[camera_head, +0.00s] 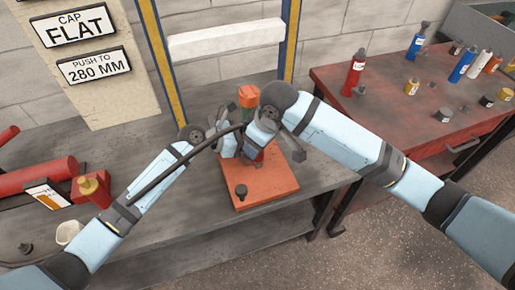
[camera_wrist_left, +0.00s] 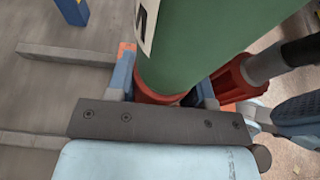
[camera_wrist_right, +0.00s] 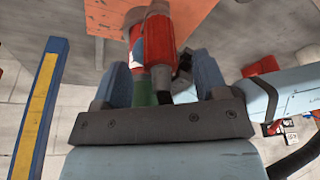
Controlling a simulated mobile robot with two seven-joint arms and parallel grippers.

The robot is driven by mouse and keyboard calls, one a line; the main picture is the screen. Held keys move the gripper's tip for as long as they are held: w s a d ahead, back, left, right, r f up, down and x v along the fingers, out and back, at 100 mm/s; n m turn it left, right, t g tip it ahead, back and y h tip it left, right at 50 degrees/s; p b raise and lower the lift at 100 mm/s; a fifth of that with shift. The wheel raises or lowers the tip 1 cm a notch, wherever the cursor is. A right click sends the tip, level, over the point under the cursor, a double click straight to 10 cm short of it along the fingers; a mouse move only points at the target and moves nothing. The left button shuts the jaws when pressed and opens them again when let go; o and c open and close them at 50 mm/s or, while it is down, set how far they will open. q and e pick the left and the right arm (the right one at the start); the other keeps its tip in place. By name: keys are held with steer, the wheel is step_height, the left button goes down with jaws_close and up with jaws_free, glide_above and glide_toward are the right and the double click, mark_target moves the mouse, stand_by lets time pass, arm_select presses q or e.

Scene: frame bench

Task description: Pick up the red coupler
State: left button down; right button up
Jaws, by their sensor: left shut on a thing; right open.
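A green cylinder (camera_wrist_left: 200,40) with a red ring at its lower end fills the left wrist view. My left gripper (camera_wrist_left: 165,90) is shut on it, one finger on each side. The red coupler (camera_wrist_left: 236,82) is a red sleeve beside the cylinder, with a grey rod or hose end at it. In the right wrist view the red coupler (camera_wrist_right: 158,40) shows between and beyond the spread fingers of my right gripper (camera_wrist_right: 162,75). That gripper is open; whether it touches the coupler I cannot tell. In the head view both hands mostly hide the cylinder and coupler.
An orange plate (camera_head: 268,190) with a dark knob (camera_head: 241,192) lies under the hands. Blue-yellow posts (camera_head: 290,40) and a white crossbar (camera_head: 225,38) stand behind. A red bench (camera_head: 400,130) with bottles is at right. A white cup (camera_head: 68,232) stands at left.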

steer(key=shift+w+a+f, duration=0.1)
steer(key=shift+a+f, duration=0.05)
steer(key=shift+f, duration=0.45)
steer(key=c, duration=1.1)
steer(key=shift+r, duration=0.15)
steer(key=shift+r, duration=0.35)
steer(key=shift+s+r, duration=0.25)
steer(key=shift+r, duration=0.4)
steer(key=shift+s+r, duration=0.25)
steer(key=shift+r, duration=0.35)
steer(key=s+d, duration=0.2)
steer(key=s, duration=0.3)
steer(key=s+d, duration=0.1)
steer(key=s, duration=0.4)
steer(key=s+d, duration=0.2)
steer(key=s, duration=0.4)
steer(key=shift+s+d, duration=0.1)
steer(key=shift+d, duration=0.2)
